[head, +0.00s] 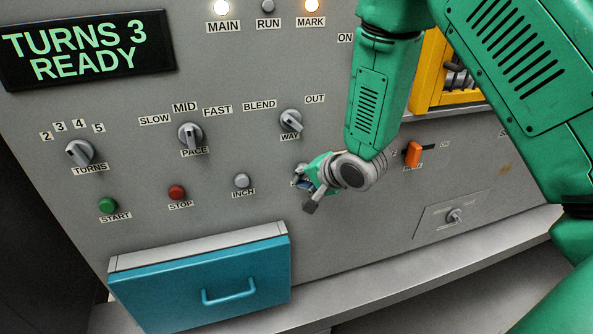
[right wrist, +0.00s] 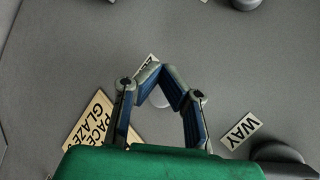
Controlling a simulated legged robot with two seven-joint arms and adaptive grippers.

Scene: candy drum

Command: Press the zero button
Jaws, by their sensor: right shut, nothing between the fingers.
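The zero button is mostly hidden by my right gripper in the head view. In the right wrist view a pale round button (right wrist: 160,99) shows between the finger links, beside a partly covered label (right wrist: 147,64) that seems to begin with Z. My right gripper (head: 303,184) is at the grey panel, right of the inch button (head: 241,181) and below the way knob (head: 291,121). Its fingertips (right wrist: 161,72) are closed together with nothing between them, close to the button. I cannot tell whether they touch it. My left gripper is not in view.
Start (head: 108,205) and stop (head: 177,192) buttons sit left of inch. The turns (head: 79,152) and pace (head: 190,134) knobs are above. An orange switch (head: 413,154) is to the right. A blue drawer (head: 205,288) juts out below. The display (head: 87,50) reads TURNS 3 READY.

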